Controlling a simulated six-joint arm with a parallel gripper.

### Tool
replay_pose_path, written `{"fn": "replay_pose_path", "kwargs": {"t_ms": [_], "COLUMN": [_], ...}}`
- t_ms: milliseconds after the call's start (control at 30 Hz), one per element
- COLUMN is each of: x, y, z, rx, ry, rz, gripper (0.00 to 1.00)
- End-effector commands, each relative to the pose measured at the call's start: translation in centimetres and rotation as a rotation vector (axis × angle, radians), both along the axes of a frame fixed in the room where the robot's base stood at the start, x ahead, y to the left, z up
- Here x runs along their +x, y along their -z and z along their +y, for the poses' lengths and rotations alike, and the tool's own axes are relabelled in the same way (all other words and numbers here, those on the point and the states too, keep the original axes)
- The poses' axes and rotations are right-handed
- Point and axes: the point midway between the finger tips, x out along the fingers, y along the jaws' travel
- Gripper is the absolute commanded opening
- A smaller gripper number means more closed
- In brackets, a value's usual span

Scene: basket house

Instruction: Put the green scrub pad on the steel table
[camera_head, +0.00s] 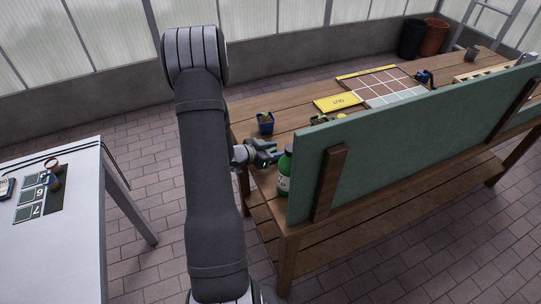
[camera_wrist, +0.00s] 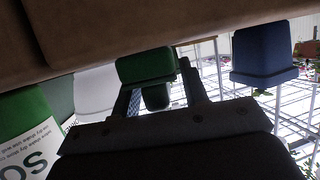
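The green scrub pad appears to be the dark green block (camera_wrist: 146,65) at the upper middle of the wrist view, by the wooden surface. My gripper (camera_wrist: 162,80) has its fingers apart, with green showing at their tips and in the gap; contact is unclear. In the head view my gripper (camera_head: 270,153) is low over the near left end of the wooden bench (camera_head: 285,115), beside a green bottle, and the pad cannot be made out clearly. The pale grey table (camera_head: 75,235), apparently the steel table, stands at the left, apart from the bench.
The green bottle (camera_head: 284,172) with a white label stands close to my gripper; it also shows in the wrist view (camera_wrist: 25,120). A blue pot (camera_head: 265,123) is behind the gripper. A tall green board (camera_head: 400,135) rises along the bench. Number cards (camera_head: 38,194) and small cups (camera_head: 53,170) occupy part of the grey table.

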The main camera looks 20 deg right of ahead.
Motion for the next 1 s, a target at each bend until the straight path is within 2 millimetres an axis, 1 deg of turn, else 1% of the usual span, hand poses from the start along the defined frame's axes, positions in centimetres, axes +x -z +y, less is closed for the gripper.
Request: {"fn": "replay_pose_path", "kwargs": {"t_ms": [33,100,133,167,200,433,600,767,1000], "x": [0.0,0.0,0.0,0.0,0.0,0.0,0.0,0.0,0.0], "y": [0.0,0.0,0.0,0.0,0.0,-0.2,-1.1,-3.2,-7.3], "z": [0.0,0.0,0.0,0.0,0.0,0.0,0.0,0.0,0.0], "rx": [0.000,0.000,0.000,0.000,0.000,-0.001,-0.001,-0.001,-0.001], "ry": [0.000,0.000,0.000,0.000,0.000,0.000,0.000,0.001,0.001], "rz": [0.000,0.000,0.000,0.000,0.000,0.000,-0.001,-0.004,-0.005], "gripper": [0.30,0.16,0.12,0.12,0.09,0.08,0.08,0.08,0.08]}}
